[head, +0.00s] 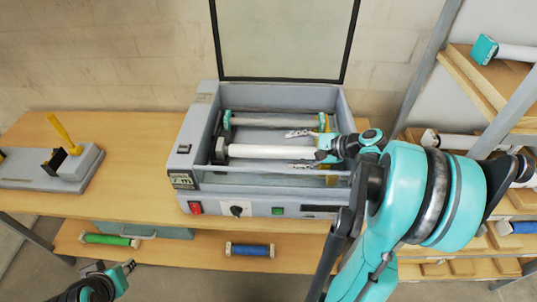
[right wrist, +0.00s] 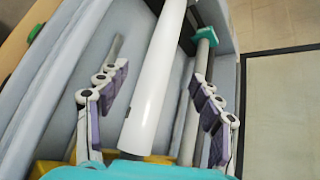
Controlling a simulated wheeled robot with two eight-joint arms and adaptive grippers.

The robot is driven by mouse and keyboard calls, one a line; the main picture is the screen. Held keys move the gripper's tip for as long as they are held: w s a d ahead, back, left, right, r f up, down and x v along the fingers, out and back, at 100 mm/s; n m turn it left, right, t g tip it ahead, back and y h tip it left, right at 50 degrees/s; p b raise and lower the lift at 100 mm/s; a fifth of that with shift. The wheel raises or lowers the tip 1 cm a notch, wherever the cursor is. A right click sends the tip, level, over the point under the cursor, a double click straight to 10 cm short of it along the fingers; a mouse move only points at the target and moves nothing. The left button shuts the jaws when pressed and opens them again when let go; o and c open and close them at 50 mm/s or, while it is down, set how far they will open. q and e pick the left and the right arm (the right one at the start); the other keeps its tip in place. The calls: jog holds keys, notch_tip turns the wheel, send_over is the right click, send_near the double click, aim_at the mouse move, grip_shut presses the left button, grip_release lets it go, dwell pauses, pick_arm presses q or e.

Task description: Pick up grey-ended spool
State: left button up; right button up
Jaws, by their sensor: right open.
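The grey-ended spool (head: 268,151) is a white roll lying across the inside of the open laminator (head: 190,130). Its dark grey left end shows in the head view; its right end is hidden by my gripper. My right gripper (head: 292,150) is open over the spool's right part, one finger on each side. In the right wrist view the white roll (right wrist: 154,85) runs between the two spread fingers, with gaps on both sides. My left gripper (head: 123,270) is low at the bottom left, away from the laminator; its jaws are too small to read.
A teal-ended roller (head: 275,120) lies behind the spool in the laminator. The raised lid (head: 283,40) stands at the back. A grey device with a yellow lever (head: 62,132) is on the left. Green (head: 110,240) and blue (head: 250,249) spools lie on the lower shelf. A rack with spools is at right.

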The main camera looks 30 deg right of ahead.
aim_at(280, 151)
jog(key=b+x, duration=0.1)
jog(key=x, duration=0.6)
jog(key=shift+w+f, duration=0.15)
jog(key=shift+w, duration=0.05)
grip_shut()
